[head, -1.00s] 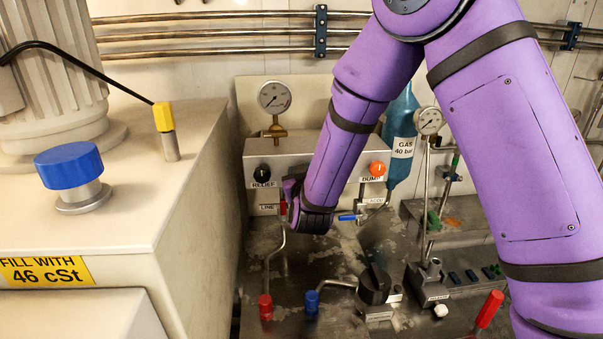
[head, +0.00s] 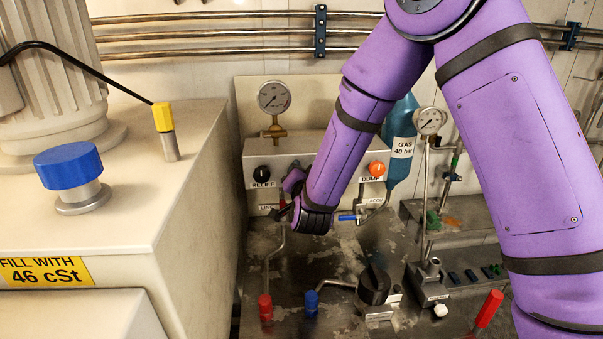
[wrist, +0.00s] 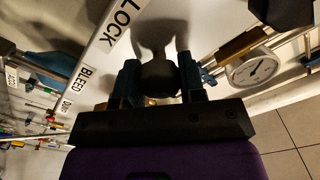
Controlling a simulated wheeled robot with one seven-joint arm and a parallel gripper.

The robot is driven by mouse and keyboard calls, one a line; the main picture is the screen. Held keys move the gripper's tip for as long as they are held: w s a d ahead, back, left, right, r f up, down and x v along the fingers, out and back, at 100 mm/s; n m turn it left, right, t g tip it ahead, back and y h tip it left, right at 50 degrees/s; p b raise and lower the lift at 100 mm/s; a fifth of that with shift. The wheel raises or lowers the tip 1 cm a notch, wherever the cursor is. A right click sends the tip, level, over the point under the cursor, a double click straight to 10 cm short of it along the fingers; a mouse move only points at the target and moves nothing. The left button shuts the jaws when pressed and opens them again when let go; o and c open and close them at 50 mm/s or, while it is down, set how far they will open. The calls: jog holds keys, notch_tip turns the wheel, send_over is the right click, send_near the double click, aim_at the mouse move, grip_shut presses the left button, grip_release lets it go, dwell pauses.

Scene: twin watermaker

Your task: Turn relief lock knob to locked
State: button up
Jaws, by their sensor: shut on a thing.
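In the wrist view, my gripper (wrist: 160,76) has its two dark fingers on either side of a dark rounded knob (wrist: 158,80), shut on it. A white label reading LOCK (wrist: 124,24) is beside the knob. The knob's pointer and setting cannot be made out. In the head view, my gripper (head: 288,205) is at the front of the grey valve box, right of the black RELIEF knob (head: 262,174). My wrist hides the held knob there.
The orange DUMP knob (head: 377,169) and a blue-handled valve (head: 347,218) are close to my forearm's right. A red-handled lever (head: 265,306), a blue-handled lever (head: 312,303) and a black rotary knob (head: 374,286) stand below. A gauge (head: 274,98) rises above the box.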

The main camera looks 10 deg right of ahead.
jog(key=shift+m, duration=0.8)
jog(key=o, duration=0.9)
jog(key=shift+o, duration=0.2)
jog(key=shift+s, duration=0.1)
jog(key=s, duration=1)
jog(key=shift+s, duration=0.35)
